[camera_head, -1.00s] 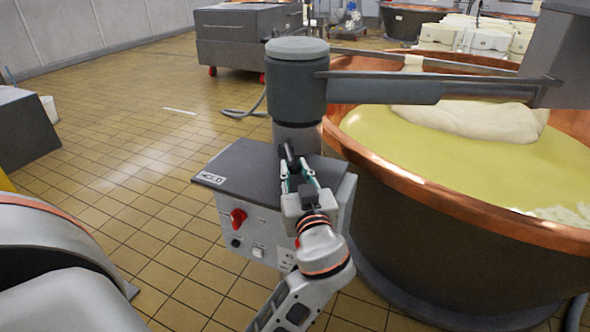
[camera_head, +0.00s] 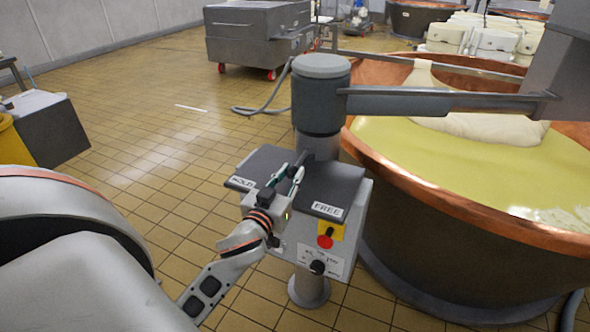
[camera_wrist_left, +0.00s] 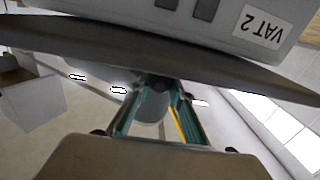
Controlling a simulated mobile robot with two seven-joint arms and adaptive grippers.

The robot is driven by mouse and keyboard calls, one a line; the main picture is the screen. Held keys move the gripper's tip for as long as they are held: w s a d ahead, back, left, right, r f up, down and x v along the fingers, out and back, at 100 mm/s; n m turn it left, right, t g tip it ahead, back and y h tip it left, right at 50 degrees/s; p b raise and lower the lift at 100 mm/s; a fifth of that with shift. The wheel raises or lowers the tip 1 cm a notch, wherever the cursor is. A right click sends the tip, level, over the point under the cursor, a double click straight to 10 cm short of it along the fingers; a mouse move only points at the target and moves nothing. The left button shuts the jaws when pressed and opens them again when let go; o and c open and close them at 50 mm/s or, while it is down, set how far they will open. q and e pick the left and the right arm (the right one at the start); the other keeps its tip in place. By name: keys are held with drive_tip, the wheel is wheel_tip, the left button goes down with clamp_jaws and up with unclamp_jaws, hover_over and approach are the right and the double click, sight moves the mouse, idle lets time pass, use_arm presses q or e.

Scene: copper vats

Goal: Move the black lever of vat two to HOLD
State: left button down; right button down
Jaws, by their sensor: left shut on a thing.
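The grey control box (camera_head: 355,190) stands on a post, with a HOLD label (camera_head: 243,182) at the left of its dark top and a FREE label (camera_head: 327,208) at the right. My left gripper (camera_head: 289,174) is over the top between the labels, shut on the black lever (camera_head: 303,158). The lever is mostly hidden by the fingers. In the left wrist view, the fingers (camera_wrist_left: 158,105) close around a dark piece of the lever (camera_wrist_left: 158,83), and a VAT 2 label (camera_wrist_left: 263,27) shows above. My right gripper is not in view.
The copper vat (camera_head: 440,195) with yellow liquid stands close at the right. A grey column (camera_head: 320,95) with a horizontal arm rises behind the box. A red button (camera_head: 325,241) and black knob (camera_head: 317,267) are on its front. Tiled floor at the left is open.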

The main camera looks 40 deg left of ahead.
use_arm(q)
drive_tip(key=a+h, duration=0.1)
drive_tip(key=a+m+h+p, duration=0.1)
drive_tip(key=m+h+p, duration=0.1)
drive_tip(key=shift+s+a+r+t, duration=0.2)
drive_tip(key=shift+a+r+t, duration=0.1)
drive_tip(key=shift+a, duration=0.1)
drive_tip(key=a+m+h, duration=0.1)
drive_tip(key=a+m+h+p, duration=0.1)
drive_tip(key=h, duration=0.1)
drive_tip(key=shift+a+f, duration=0.1)
drive_tip(key=shift+f, duration=0.15)
drive_tip(key=shift+w+a+m+h, duration=0.1)
drive_tip(key=shift+a+m+h, duration=0.6)
drive_tip(key=shift+h, duration=0.4)
drive_tip(key=shift+w+a+f+m+g+h+b, duration=0.15)
drive_tip(key=shift+a+m+g+h+b, duration=0.1)
drive_tip(key=shift+a+m+h, duration=0.3)
drive_tip(key=shift+w+a+r+m+g+h+b, duration=0.15)
drive_tip(key=shift+a+m+g+h, duration=0.15)
drive_tip(key=shift+h, duration=0.45)
drive_tip(key=shift+a+m+h, duration=0.25)
drive_tip(key=shift+m+h, duration=0.1)
drive_tip(key=shift+h, duration=0.15)
drive_tip(key=shift+w, duration=0.1)
drive_tip(key=c, duration=1.8)
unclamp_jaws()
drive_tip(key=shift+w+f, duration=0.1)
drive_tip(key=shift+s, duration=0.2)
